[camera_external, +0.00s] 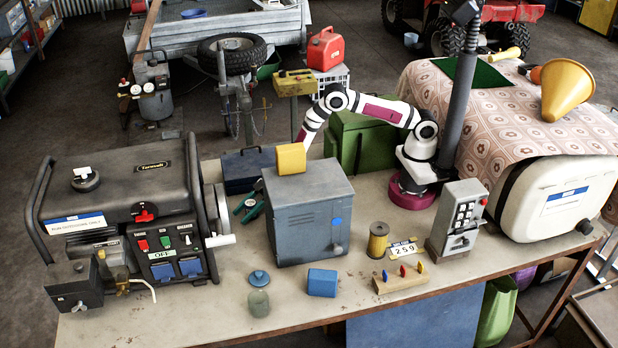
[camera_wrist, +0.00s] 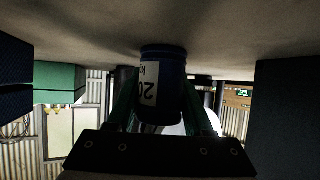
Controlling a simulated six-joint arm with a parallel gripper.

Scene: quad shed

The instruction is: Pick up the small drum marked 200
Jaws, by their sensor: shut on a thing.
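The small drum (camera_wrist: 163,64) is a dark blue cylinder in the middle of the wrist view. Its white label shows part of a number, "20", upside down; the rest of the label is hidden. My gripper (camera_wrist: 161,82) is shut on the drum, with a green finger on each side of it. The wrist picture is inverted, with the bench top (camera_wrist: 230,30) along its upper part. I cannot tell whether the drum touches the bench.
A yellow block (camera_external: 291,158) sits on the cabinet. A dark blue toolbox (camera_external: 247,168) and a green box (camera_external: 362,140) stand behind it. A generator (camera_external: 130,210) fills the bench's left.

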